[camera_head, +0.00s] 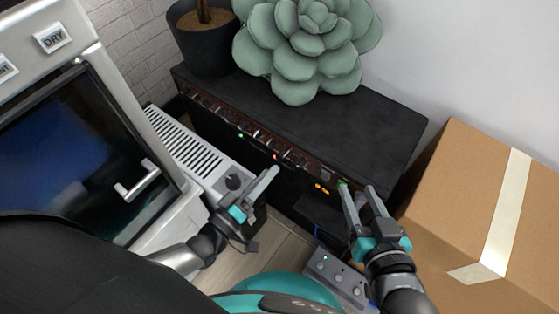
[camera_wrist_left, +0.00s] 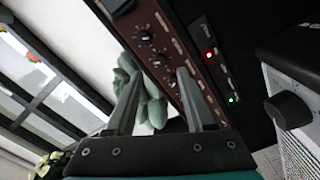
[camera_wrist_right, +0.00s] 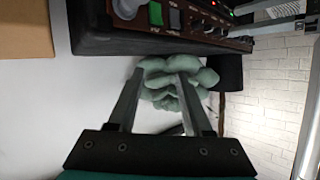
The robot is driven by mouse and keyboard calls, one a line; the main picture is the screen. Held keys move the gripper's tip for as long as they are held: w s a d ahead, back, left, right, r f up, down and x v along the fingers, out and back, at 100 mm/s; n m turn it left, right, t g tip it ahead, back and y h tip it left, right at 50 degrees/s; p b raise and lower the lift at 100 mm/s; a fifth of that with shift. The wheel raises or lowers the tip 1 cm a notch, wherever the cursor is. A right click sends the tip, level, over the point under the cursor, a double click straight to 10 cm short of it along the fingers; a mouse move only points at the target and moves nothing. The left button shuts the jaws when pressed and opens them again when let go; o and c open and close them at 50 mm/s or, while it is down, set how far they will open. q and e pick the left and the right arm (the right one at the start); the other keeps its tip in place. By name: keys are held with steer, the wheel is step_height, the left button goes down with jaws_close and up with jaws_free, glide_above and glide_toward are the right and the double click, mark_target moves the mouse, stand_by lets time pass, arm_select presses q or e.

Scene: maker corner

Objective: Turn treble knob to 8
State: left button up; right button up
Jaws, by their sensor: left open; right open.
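The black amplifier (camera_head: 330,115) has a brown control panel (camera_head: 262,142) with a row of small knobs along its front edge. The knob labels are too small to read, so I cannot tell which knob is treble. My left gripper (camera_head: 271,174) is open and empty in front of the panel's middle. In the left wrist view, dark knobs (camera_wrist_left: 145,38) show beyond its fingers (camera_wrist_left: 158,80). My right gripper (camera_head: 357,189) is open and empty near the panel's right end. The right wrist view shows a green switch (camera_wrist_right: 155,13) and knobs (camera_wrist_right: 208,24) on the panel.
A large succulent (camera_head: 305,50) and a dark plant pot (camera_head: 205,50) stand at the amplifier's back and left. A cardboard box (camera_head: 480,190) stands right. A grey pedal box (camera_head: 338,278) is below.

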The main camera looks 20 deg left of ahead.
mark_target(284, 157)
arm_select(q)
steer(key=b+x, duration=0.1)
steer(key=x, duration=0.2)
steer(key=shift+w+d, duration=0.1)
steer(key=shift+w, duration=0.15)
steer(key=shift+b+x, duration=0.35)
steer(key=shift+x, duration=0.65)
arm_select(e)
steer(key=shift+s+a+r+m+t+y, duration=0.15)
steer(key=shift+a+r+t+y, duration=0.15)
steer(key=shift+t, duration=0.25)
steer(key=shift+s+a+r+m+t+y, duration=0.1)
steer(key=shift+s+a+r+t+y, duration=0.1)
steer(key=shift+a+r+t, duration=0.3)
steer(key=shift+s+a+r+m+t+y, duration=0.1)
steer(key=shift+s+a+r+t+y, duration=0.1)
steer(key=shift+t, duration=0.45)
arm_select(q)
jaws_close()
